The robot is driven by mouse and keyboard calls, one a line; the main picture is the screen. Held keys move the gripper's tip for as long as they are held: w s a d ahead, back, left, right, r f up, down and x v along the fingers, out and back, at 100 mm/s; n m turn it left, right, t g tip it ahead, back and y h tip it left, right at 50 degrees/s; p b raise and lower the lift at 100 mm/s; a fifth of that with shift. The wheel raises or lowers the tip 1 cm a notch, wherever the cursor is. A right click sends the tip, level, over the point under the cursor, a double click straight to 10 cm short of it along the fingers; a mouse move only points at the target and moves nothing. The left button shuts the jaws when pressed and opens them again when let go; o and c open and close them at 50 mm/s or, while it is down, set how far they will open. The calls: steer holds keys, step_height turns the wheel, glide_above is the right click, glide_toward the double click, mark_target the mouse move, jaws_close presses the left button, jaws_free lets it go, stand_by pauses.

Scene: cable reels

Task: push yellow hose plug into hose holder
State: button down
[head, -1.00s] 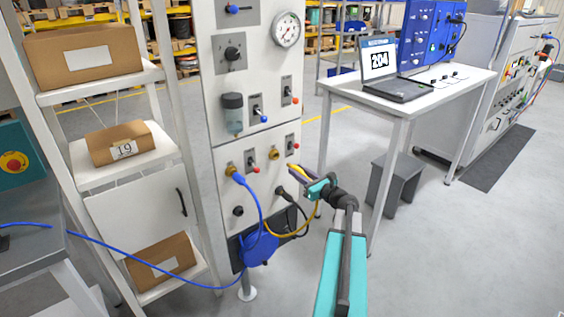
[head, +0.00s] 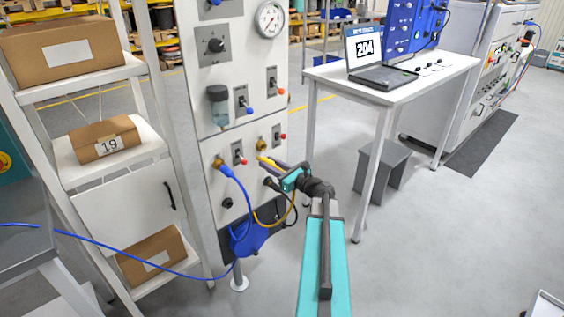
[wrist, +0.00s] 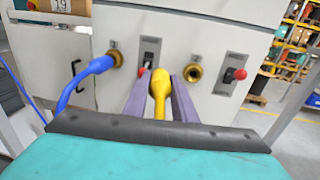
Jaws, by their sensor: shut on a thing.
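My gripper (head: 267,162) is shut on the yellow hose plug (wrist: 159,92), which sits between its two purple-grey fingers and points at the panel. In the wrist view the free brass hose holder (wrist: 193,73) is just right of the plug, with nothing in it. It also shows in the head view (head: 261,144), slightly above the fingertips. The plug appears apart from this holder; the exact gap is hard to judge. A blue plug (wrist: 98,66) is in the left brass holder (wrist: 115,55). The yellow hose (head: 284,216) hangs in a loop below my gripper.
Red-knobbed switches (wrist: 237,74) stick out beside the holders. A black plug with a black cable (head: 269,182) is below my gripper. The blue hose (head: 120,259) runs left past the shelf (head: 75,92). A white table (head: 400,88) stands right, with open floor in front.

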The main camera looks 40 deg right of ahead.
steer(key=w+a+r+n+g+y+p, duration=0.1)
steer(key=w+a+r+n+y+p, duration=0.2)
steer(key=a, duration=0.9)
steer(key=w+a+r+n+g+y+p, duration=0.1)
steer(key=w+a+r+n+y, duration=0.2)
steer(key=a, duration=0.8)
steer(key=s+a+r+n+g+y+p, duration=0.1)
steer(key=a+y, duration=0.3)
steer(key=a, duration=0.7)
steer(key=s+a+r+n+g+y+p, duration=0.2)
steer(key=a+r+n+g+y+p, duration=0.1)
steer(key=a, duration=0.9)
steer(key=shift+a+g+y, duration=0.25)
steer(key=shift+g+y, duration=0.15)
steer(key=shift+g, duration=0.4)
